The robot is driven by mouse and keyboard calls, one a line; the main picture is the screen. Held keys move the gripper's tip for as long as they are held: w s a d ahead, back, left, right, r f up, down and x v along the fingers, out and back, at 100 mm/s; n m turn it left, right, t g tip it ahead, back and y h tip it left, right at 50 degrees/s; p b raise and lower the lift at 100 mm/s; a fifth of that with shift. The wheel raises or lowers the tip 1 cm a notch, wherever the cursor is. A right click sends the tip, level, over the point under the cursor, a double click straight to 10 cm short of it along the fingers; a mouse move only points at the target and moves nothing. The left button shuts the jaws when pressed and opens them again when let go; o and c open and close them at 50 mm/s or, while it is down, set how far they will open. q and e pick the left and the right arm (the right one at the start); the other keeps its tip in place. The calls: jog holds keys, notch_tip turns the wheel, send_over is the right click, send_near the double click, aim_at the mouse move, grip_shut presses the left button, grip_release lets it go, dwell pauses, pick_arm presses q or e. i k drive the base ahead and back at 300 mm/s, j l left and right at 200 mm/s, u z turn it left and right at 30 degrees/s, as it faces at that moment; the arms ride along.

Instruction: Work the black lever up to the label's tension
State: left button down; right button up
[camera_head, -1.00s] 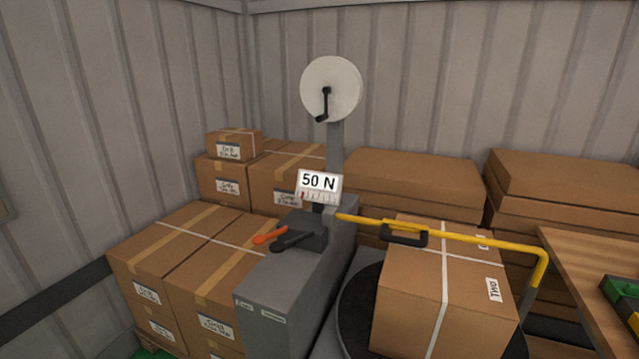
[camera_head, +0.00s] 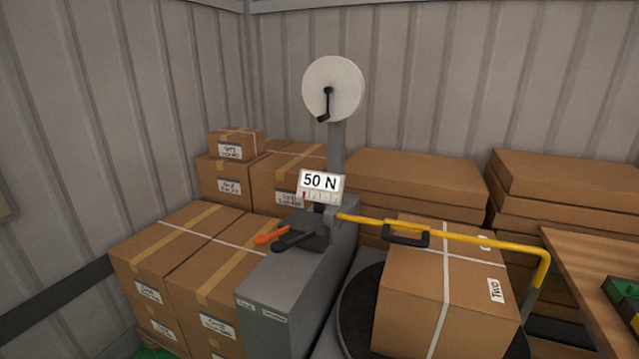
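The black lever (camera_head: 292,242) lies low on the grey strapping machine (camera_head: 275,290), pointing left toward the camera, beside an orange lever (camera_head: 272,236). A white label (camera_head: 320,182) reading "50 N" stands above the levers. A scale with a small red mark near its left end runs along the label's lower part (camera_head: 321,197). A white reel with a black crank (camera_head: 332,89) stands on a post behind. Neither gripper is in view.
A yellow bar (camera_head: 450,233) with a black handle (camera_head: 405,236) crosses over a strapped carton (camera_head: 440,300) on a dark round turntable (camera_head: 358,309). Stacked cartons (camera_head: 215,270) crowd the left. A wooden table (camera_head: 590,285) stands at the right.

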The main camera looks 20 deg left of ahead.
aim_at(277, 246)
jog(key=z, duration=0.4)
jog(key=k+j+z, duration=0.1)
jog(key=j+z, duration=0.3)
jog(key=k+j+z, duration=0.1)
jog(key=j+z, duration=0.35)
jog(key=k+j+z, duration=0.2)
jog(key=z, duration=0.2)
jog(key=k+j+z, duration=0.1)
jog(key=k+j, duration=0.25)
jog(key=j, duration=0.15)
jog(key=k+j, duration=0.4)
jog(key=j+z, duration=0.05)
